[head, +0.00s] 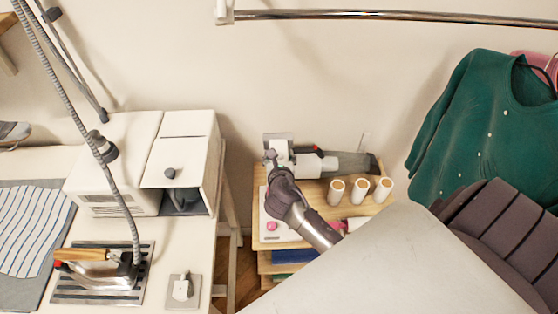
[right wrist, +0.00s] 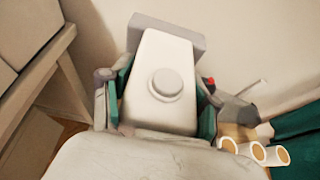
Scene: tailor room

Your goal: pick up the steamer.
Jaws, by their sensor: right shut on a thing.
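The steamer, a white body with a round button and a grey head, shows in the right wrist view (right wrist: 158,55). In the head view the steamer (head: 281,150) is partly hidden by my gripper, above the back left of the small wooden shelf unit. My right gripper (head: 274,170) reaches it from the front. In the right wrist view its two fingers with green pads stand on either side of the white body, and it is shut on the steamer. I cannot tell whether the steamer still touches the shelf. My left gripper is not in view.
On the wooden shelf unit (head: 262,232) stand several thread cones (head: 336,190), close to the right of my gripper, and a grey tray (head: 357,163). A white sewing table (head: 196,240) with an iron (head: 118,272) is at left. A green garment (head: 480,130) hangs at right.

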